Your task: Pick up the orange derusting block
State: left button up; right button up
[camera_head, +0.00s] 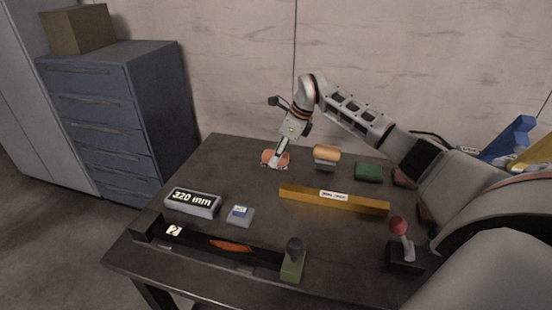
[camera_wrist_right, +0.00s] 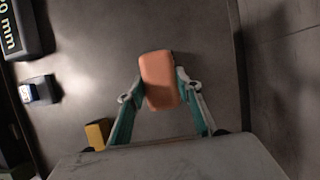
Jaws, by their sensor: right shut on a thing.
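The orange derusting block (camera_head: 267,158) is at the back left part of the dark table, at the tip of my right arm. It also shows in the right wrist view (camera_wrist_right: 159,80) as a rounded orange block. My right gripper (camera_wrist_right: 160,92) has one finger on each side of the block and is shut on it. In the head view the right gripper (camera_head: 276,157) points down at the block and partly covers it. I cannot tell whether the block touches the table. My left gripper is not in either view.
The dark table (camera_head: 160,262) also holds a brush (camera_head: 326,156), a green block (camera_head: 369,171), a yellow bar (camera_head: 330,199), a "320 mm" display (camera_head: 192,203), a small grey-blue box (camera_head: 240,215) and a red-knobbed joystick (camera_head: 402,245). Blue drawers (camera_head: 110,120) stand behind left.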

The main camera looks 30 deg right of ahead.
jog(key=shift+r, duration=0.15)
pick_arm(q)
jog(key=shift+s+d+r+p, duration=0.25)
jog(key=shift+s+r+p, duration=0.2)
jog(key=shift+p, duration=0.7)
pick_arm(e)
notch_tip(320, 180, up, 20)
jog(key=shift+o, duration=1.2)
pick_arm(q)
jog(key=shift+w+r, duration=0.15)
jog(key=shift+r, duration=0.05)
pick_arm(e)
jog(key=shift+a, duration=0.1)
jog(key=shift+c, duration=0.2)
